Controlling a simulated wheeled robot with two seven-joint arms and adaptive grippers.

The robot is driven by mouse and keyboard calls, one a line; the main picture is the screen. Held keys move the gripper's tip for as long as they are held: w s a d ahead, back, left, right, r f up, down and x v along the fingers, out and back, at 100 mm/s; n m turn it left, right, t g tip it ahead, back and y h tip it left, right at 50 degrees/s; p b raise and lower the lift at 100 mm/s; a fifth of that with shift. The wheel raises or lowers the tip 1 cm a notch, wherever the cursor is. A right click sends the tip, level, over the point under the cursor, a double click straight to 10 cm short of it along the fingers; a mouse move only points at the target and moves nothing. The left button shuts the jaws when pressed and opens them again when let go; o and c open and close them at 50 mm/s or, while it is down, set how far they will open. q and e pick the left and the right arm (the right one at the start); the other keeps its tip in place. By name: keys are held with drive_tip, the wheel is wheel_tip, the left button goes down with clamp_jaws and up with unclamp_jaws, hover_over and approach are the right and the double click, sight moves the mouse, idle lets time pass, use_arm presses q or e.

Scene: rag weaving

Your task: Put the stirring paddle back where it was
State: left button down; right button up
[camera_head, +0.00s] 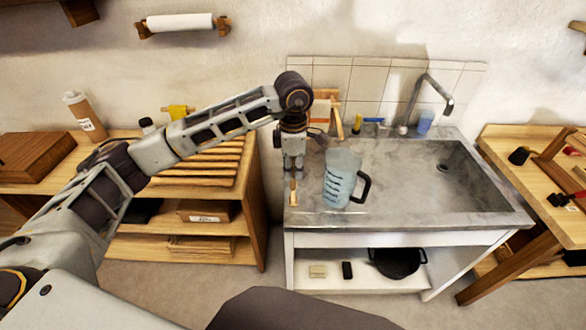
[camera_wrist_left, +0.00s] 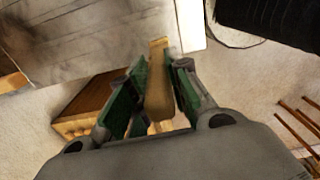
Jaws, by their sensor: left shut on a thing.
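The stirring paddle (camera_head: 293,188) is a slim light-wood piece. My left gripper (camera_head: 293,166) is shut on it and points down, with the paddle hanging below the fingers. In the head view they are at the left end of the grey sink counter, left of the jug. Whether the paddle's lower end touches the counter I cannot tell. In the left wrist view, the paddle (camera_wrist_left: 158,80) lies between the green pads of the left gripper (camera_wrist_left: 158,70). A clear measuring jug (camera_head: 340,178) with a dark handle stands upright on the counter. My right gripper is not in view.
The sink unit (camera_head: 455,223) has its basin on the right and a tap (camera_head: 430,95) behind. A wooden rack (camera_head: 326,112) stands behind the gripper. A wooden shelf unit (camera_head: 250,205) stands left across a gap. A dark pot (camera_head: 397,262) sits on the lower shelf.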

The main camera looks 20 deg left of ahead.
use_arm(q)
drive_tip(key=shift+f, duration=0.1)
drive_tip(key=c, duration=1.3)
unclamp_jaws()
drive_tip(key=shift+o, duration=0.2)
drive_tip(key=shift+r+p, duration=0.7)
drive_tip(key=shift+r, duration=0.85)
drive_tip(key=shift+r, duration=0.8)
wheel_tip(320, 180, up, 10)
drive_tip(key=shift+r, duration=0.15)
